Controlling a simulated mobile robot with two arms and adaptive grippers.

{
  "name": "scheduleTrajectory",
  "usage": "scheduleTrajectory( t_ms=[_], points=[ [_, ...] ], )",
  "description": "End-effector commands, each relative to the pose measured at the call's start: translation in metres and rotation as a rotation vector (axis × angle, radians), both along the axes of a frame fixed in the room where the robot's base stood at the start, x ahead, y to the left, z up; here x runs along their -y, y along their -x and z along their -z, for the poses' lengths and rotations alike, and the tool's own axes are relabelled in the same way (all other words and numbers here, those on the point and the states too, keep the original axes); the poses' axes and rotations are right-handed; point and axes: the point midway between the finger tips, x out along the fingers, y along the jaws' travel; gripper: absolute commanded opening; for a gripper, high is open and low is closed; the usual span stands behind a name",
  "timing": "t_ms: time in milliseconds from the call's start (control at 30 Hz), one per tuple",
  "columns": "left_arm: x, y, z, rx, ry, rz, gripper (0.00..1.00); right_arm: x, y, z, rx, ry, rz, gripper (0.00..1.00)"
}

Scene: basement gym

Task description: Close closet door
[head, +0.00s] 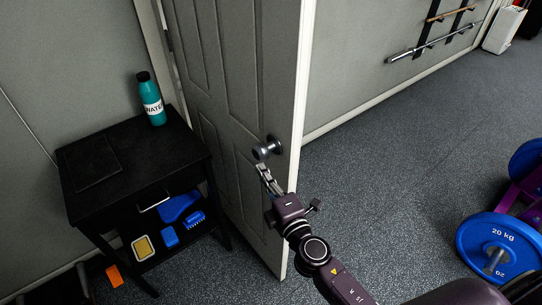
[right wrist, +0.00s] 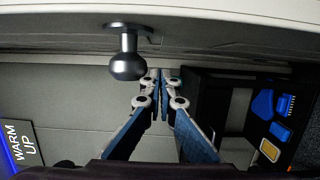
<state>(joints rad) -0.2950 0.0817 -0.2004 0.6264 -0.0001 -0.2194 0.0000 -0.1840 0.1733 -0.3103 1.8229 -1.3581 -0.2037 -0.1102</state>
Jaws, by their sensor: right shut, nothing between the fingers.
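The closet door (head: 228,60) is a grey panelled door standing open, its free edge toward the middle of the head view. Its dark round knob (head: 266,148) sits on the face turned toward the black table. My right gripper (head: 262,170) is shut and empty, just below the knob in the head view, close to the door's face. In the right wrist view the knob (right wrist: 127,62) is to the left of the shut fingertips (right wrist: 158,72), with a gap between them in the picture. Whether the fingers touch the door is unclear. My left gripper is not in view.
A black side table (head: 135,150) stands left of the door, with a teal water bottle (head: 151,100) on top and blue items (head: 180,206) on its lower shelf. A 20 kg blue plate (head: 490,245) is at right. Grey floor (head: 400,165) between is clear.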

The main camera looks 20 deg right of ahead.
Motion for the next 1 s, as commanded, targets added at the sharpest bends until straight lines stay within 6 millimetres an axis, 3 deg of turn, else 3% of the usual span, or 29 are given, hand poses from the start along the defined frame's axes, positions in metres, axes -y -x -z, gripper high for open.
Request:
scheduleTrajectory(
  t_ms=[100, 300, 1000],
  points=[
    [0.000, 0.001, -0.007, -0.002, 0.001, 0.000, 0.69, -0.003, -0.025, -0.003, 0.002, 0.000, 0.001, 0.00],
    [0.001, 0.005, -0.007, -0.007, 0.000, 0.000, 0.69, 0.024, -0.034, 0.000, 0.000, 0.003, 0.000, 0.00],
    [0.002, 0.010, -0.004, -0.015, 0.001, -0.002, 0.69, 0.039, -0.039, 0.001, 0.000, 0.002, -0.009, 0.00]
  ],
)
